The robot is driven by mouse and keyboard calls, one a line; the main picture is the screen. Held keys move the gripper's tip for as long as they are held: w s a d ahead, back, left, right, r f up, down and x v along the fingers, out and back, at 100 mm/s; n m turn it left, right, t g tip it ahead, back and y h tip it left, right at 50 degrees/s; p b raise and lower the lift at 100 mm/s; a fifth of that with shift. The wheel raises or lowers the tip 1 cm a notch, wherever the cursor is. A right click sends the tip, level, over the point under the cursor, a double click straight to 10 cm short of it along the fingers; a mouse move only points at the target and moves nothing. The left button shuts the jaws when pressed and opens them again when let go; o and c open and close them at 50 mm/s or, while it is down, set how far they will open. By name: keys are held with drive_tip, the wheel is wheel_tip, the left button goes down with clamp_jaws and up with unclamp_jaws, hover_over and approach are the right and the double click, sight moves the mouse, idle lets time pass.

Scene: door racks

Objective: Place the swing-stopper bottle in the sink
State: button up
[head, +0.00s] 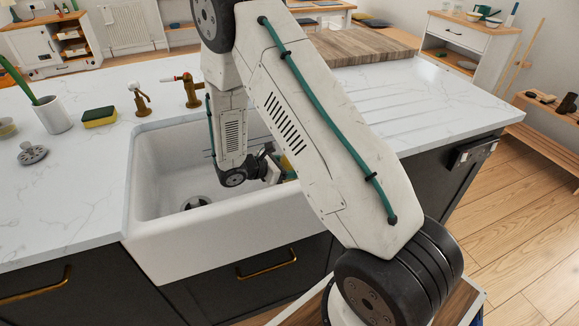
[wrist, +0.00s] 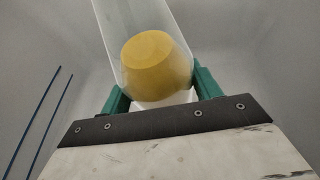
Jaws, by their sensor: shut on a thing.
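The swing-stopper bottle (wrist: 157,66) is clear, with a yellow mass showing inside it. In the wrist view it stands between the green fingers of my gripper (wrist: 160,92), which is shut on it. Its stopper cannot be made out. In the head view my gripper (head: 272,166) is low inside the white sink (head: 190,250), toward its right part. Only a small yellow patch of the bottle (head: 288,164) shows there; my arm hides the rest. I cannot tell whether the bottle touches the sink floor. Plain grey surfaces surround the bottle in the wrist view.
The sink's left part, with its drain (head: 196,203), is clear. Brass taps (head: 190,92) stand behind it. A sponge (head: 99,117), a white cup (head: 52,115) and a metal strainer (head: 32,154) are on the left counter. A wooden board (head: 355,45) lies at the back right.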

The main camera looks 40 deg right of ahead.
drive_tip(key=o, duration=1.7)
